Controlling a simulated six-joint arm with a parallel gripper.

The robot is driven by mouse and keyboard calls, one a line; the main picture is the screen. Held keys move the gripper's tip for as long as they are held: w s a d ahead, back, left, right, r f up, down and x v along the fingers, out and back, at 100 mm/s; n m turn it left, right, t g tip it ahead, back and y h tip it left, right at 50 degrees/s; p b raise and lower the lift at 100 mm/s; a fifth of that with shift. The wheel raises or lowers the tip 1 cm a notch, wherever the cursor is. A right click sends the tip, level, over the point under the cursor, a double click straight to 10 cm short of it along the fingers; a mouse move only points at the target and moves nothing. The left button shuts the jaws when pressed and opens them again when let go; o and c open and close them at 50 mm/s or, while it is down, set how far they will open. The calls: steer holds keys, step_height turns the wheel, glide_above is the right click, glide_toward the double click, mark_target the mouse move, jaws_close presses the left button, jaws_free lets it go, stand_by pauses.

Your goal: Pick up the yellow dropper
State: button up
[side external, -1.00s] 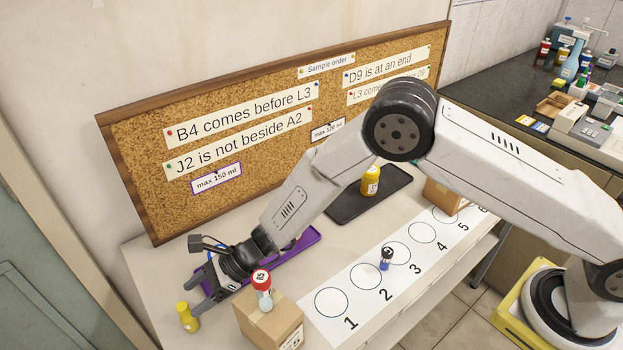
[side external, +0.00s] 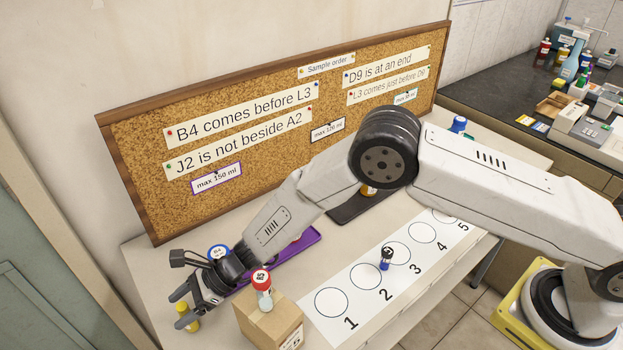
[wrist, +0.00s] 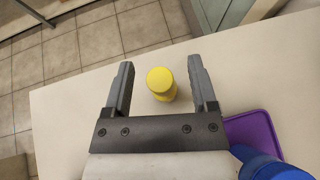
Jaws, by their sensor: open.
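The yellow dropper (side external: 192,315) is a small yellow bottle on the near left corner of the white table, partly hidden by my gripper in the side view. My gripper (side external: 183,306) is open and reaches down over it. In the wrist view, the dropper (wrist: 161,84) shows from above, between the two fingers of my gripper (wrist: 161,68). Gaps show on both sides, so neither finger visibly touches it.
A cardboard box (side external: 268,327) with a red-capped bottle (side external: 262,287) on it stands right of my gripper. A purple tray (side external: 297,243) and a blue-topped bottle (side external: 218,252) are behind it.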

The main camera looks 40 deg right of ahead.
jaws_close()
steer(key=shift+r, duration=0.1)
steer(key=shift+r, duration=4.95)
